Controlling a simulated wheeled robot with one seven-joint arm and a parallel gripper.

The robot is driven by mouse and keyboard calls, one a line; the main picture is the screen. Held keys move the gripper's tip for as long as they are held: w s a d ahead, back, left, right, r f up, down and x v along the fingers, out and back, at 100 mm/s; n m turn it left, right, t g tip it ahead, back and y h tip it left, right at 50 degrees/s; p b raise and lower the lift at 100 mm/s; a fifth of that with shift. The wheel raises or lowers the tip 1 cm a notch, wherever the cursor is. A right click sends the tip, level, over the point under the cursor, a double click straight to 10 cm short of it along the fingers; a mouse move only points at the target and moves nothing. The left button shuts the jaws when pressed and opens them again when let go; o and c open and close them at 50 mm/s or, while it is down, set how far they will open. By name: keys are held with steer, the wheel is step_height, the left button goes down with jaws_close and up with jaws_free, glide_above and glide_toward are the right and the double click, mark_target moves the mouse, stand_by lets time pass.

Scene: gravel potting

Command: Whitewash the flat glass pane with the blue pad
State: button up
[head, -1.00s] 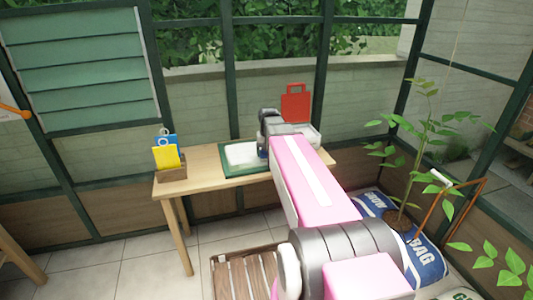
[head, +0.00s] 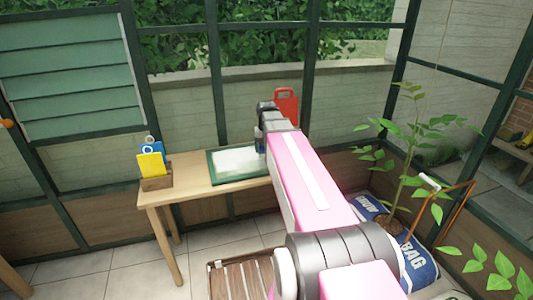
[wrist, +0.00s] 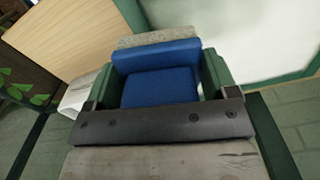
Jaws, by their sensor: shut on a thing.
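The flat glass pane lies in a dark green frame (head: 211,168) on the wooden table. Its face (head: 236,160) looks white over most of its area, with uneven edges. In the wrist view the pane (wrist: 235,30) fills the upper right. My gripper (wrist: 160,72) is shut on the blue pad (wrist: 160,88), between two green fingers. A grey speckled strip (wrist: 158,37) shows along the pad's far edge. The pad is at the pane's right side in the head view; whether it touches the glass I cannot tell.
A wooden holder (head: 157,183) with a yellow item (head: 151,164) and a blue item stands at the table's left end. A red object (head: 286,100) stands behind my arm. A slatted crate (head: 240,277), grow bags (head: 420,262) and a tall plant (head: 405,160) are on the floor.

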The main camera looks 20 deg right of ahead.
steer(key=shift+r, duration=1.7)
